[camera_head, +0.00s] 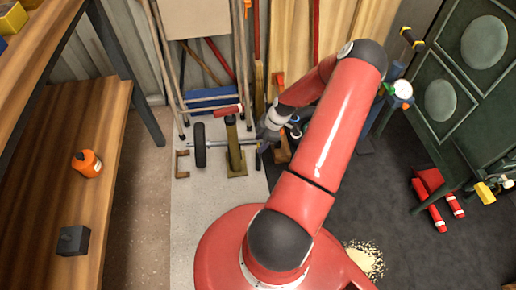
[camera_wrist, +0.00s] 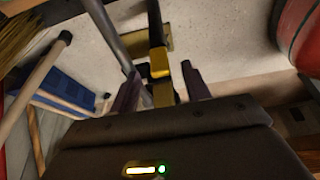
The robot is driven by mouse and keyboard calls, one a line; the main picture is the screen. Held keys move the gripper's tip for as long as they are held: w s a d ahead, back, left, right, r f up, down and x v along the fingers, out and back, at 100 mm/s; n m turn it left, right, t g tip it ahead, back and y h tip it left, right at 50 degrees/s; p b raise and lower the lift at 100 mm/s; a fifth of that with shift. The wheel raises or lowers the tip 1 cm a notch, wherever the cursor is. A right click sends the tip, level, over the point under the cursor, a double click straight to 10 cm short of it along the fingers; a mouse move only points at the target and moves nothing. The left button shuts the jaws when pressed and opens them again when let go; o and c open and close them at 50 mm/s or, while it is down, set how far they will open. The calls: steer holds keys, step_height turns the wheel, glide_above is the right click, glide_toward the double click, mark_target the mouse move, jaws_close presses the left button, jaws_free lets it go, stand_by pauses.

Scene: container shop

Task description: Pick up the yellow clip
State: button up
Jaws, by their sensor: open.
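The yellow clip (camera_wrist: 159,62) shows in the wrist view as a small bright yellow piece with dark parts around it. It sits at the end of a grey metal bar, in front of an olive post. My gripper (camera_wrist: 161,82) is open, with one dark finger on each side of the clip. I cannot tell whether either finger touches it. In the head view my gripper (camera_head: 263,143) is beside the right end of the bar (camera_head: 217,144). The clip is too small and too covered by my gripper to make out clearly there.
The bar carries a black disc (camera_head: 200,145) and passes the olive post (camera_head: 236,162). Long-handled tools and a blue object (camera_head: 212,98) stand behind. A wooden bench (camera_head: 100,130) is at left, a dark green cabinet (camera_head: 455,90) at right. Pale floor lies in front of the post.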

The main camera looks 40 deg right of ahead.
steer(key=x, duration=0.2)
steer(key=shift+a+f, duration=0.1)
steer(key=shift+f, duration=0.25)
steer(key=shift+c, duration=0.5)
jaws_close()
steer(key=shift+r, duration=0.1)
